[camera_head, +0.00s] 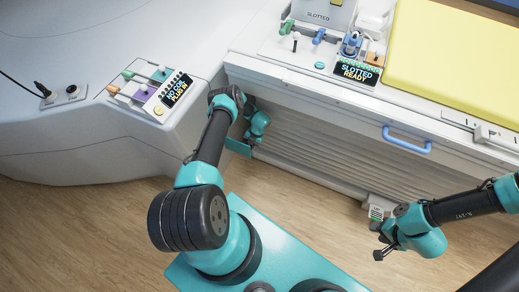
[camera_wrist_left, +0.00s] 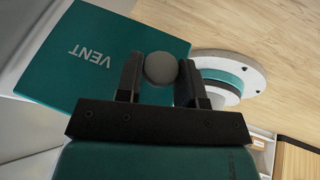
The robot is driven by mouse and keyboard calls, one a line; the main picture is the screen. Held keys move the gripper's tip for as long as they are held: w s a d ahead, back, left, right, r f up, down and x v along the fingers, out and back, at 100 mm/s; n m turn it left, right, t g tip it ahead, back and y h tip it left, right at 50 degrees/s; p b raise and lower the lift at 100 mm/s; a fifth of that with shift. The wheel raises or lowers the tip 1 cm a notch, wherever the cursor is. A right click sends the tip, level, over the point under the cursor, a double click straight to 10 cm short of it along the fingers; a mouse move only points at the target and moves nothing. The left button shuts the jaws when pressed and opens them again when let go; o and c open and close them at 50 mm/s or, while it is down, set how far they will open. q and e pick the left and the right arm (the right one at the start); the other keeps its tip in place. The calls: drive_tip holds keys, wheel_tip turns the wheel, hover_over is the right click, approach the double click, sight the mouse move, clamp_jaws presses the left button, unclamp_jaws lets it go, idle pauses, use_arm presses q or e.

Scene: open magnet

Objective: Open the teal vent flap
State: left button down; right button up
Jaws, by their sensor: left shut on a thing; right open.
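The teal vent flap (camera_wrist_left: 95,55) fills the upper left of the left wrist view, with VENT lettered in white. A round grey knob (camera_wrist_left: 160,69) lies at its right edge. My left gripper (camera_wrist_left: 160,80) is shut on this knob, one dark finger on each side. In the head view the flap (camera_head: 238,147) shows as a small teal plate low by the white housing, partly hidden by my left arm. Its exact angle is hard to tell. My right gripper (camera_head: 380,246) is open and empty above the floor at the right, well away from the flap.
A blue handle (camera_head: 407,141) sticks out from the front of the bed base. A control box (camera_head: 150,93) with coloured levers stands on the left housing. A yellow pad (camera_head: 455,60) lies on the bed. The wooden floor (camera_head: 315,200) between my arms is clear.

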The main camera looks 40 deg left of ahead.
use_arm(q)
drive_tip(key=shift+w+a+n+h, duration=0.25)
drive_tip(key=shift+w+a+n, duration=0.1)
drive_tip(key=shift+w+n, duration=0.25)
drive_tip(key=shift+w+a+n+h, duration=0.25)
drive_tip(key=shift+w+a+n, duration=0.1)
drive_tip(key=shift+w+n, duration=0.2)
drive_tip(key=c, duration=0.7)
unclamp_jaws()
drive_tip(key=shift+c, duration=0.2)
